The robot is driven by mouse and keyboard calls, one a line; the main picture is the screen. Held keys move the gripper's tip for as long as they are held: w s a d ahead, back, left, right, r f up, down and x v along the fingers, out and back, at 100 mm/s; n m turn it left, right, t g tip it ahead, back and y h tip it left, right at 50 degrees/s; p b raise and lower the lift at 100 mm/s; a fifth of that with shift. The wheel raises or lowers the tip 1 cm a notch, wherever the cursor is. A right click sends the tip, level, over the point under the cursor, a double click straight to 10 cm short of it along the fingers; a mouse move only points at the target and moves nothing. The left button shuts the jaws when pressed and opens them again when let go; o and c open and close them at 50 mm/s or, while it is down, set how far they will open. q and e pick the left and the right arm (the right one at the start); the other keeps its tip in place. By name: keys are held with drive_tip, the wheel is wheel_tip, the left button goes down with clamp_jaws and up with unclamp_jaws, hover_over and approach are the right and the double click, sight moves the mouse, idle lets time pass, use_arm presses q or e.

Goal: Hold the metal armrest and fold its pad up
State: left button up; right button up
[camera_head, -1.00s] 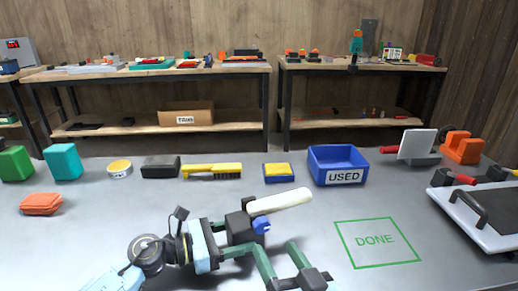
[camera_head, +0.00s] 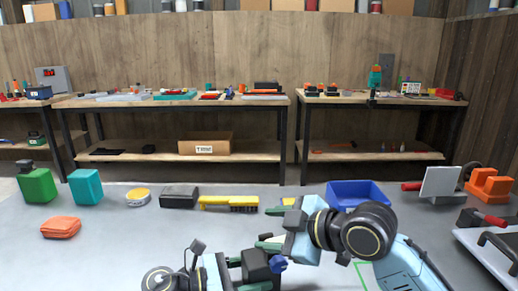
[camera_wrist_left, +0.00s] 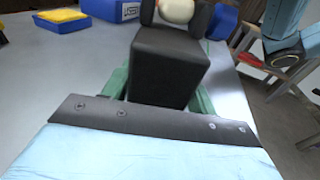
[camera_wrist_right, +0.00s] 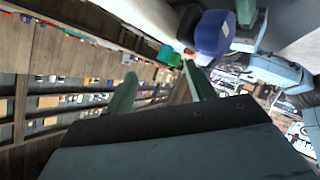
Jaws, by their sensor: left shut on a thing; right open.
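The armrest's black block (camera_head: 257,264), with a blue knob (camera_head: 279,264), is held by my left gripper (camera_head: 243,266) near the picture's bottom edge. In the left wrist view the block (camera_wrist_left: 168,65) fills the space between the green fingers, and the rounded cream pad (camera_wrist_left: 177,10) shows at its far end. My right gripper (camera_head: 278,222) is open just above the block, fingers pointing left. In the right wrist view the cream pad (camera_wrist_right: 148,14) and blue knob (camera_wrist_right: 213,33) lie beyond the open fingers. In the head view the pad is mostly hidden by my right gripper.
A blue bin (camera_head: 347,190) stands behind my right arm, partly covered. A yellow brush (camera_head: 228,202), black block (camera_head: 179,197), tape roll (camera_head: 138,197) and green and teal boxes (camera_head: 86,186) line the table's back. The green outlined area (camera_head: 362,275) is mostly covered by my right arm.

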drive_tip(key=d+n+g+h, duration=0.1)
drive_tip(key=d, duration=0.1)
drive_tip(key=w+d+r+h, duration=0.1)
drive_tip(key=d, duration=0.2)
drive_tip(key=w+d+n+g+h, duration=0.1)
drive_tip(key=d, duration=0.1)
drive_tip(key=shift+d+r+n+g+h, duration=0.3)
drive_tip(key=d+r+g+h, duration=0.2)
drive_tip(key=d, duration=0.4)
drive_tip(key=shift+n, duration=0.4)
drive_tip(key=shift+d+f+x, duration=0.1)
drive_tip(key=shift+d+x, duration=0.05)
drive_tip(key=shift+x, duration=1.9)
drive_tip(key=shift+d+f+x, duration=0.1)
drive_tip(key=shift+d+x, duration=0.1)
drive_tip(key=shift+x, duration=1.85)
drive_tip(key=shift+s, duration=0.2)
drive_tip(key=shift+c, duration=0.4)
drive_tip(key=c, duration=0.4)
drive_tip(key=shift+r, duration=0.2)
